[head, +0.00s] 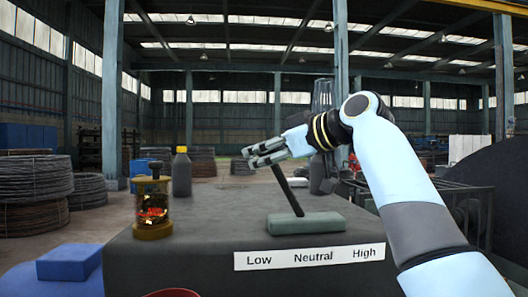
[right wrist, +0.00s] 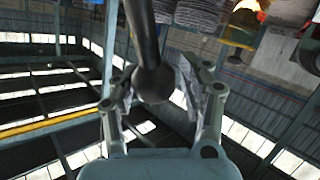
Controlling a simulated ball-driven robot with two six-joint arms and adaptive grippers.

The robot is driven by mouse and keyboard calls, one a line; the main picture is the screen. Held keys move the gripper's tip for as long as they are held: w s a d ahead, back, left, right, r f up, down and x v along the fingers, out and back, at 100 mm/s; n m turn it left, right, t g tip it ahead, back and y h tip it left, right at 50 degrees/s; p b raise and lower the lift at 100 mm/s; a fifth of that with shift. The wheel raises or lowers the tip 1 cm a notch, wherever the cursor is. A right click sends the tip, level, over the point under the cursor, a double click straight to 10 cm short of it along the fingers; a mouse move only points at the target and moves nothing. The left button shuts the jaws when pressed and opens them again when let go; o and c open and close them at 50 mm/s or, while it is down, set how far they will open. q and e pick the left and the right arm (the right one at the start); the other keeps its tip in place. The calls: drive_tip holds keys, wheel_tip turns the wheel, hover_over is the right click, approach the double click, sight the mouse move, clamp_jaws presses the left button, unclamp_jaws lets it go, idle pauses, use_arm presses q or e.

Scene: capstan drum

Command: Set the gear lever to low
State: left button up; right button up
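The gear lever (head: 287,190) is a dark rod rising from a grey-green base block (head: 305,223) on the dark bench top. It leans left, toward the Low end of the white label plate (head: 309,258), which reads Low, Neutral, High. My right gripper (head: 264,152) is at the lever's upper end. In the right wrist view the lever's round dark knob (right wrist: 152,84) sits between the two fingers of this gripper (right wrist: 160,90). The fingers are spread, with gaps beside the knob; any contact is hard to tell. My left gripper is not in view.
A brass lantern-like thing with an orange glow (head: 152,205) stands at the bench's left. A dark bottle (head: 181,173) stands behind it, and a blue box (head: 69,262) is at far left. A red rounded thing (head: 171,293) shows at the bottom edge. The bench between lantern and lever is clear.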

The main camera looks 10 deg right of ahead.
drive_tip(key=shift+o, duration=0.8)
drive_tip(key=shift+s+r, duration=0.1)
drive_tip(key=shift+d, duration=0.1)
drive_tip(key=shift+d+r, duration=0.1)
drive_tip(key=shift+d, duration=0.05)
drive_tip(key=v, duration=1.1)
drive_tip(key=shift+s+d, duration=0.15)
drive_tip(key=shift+s, duration=0.1)
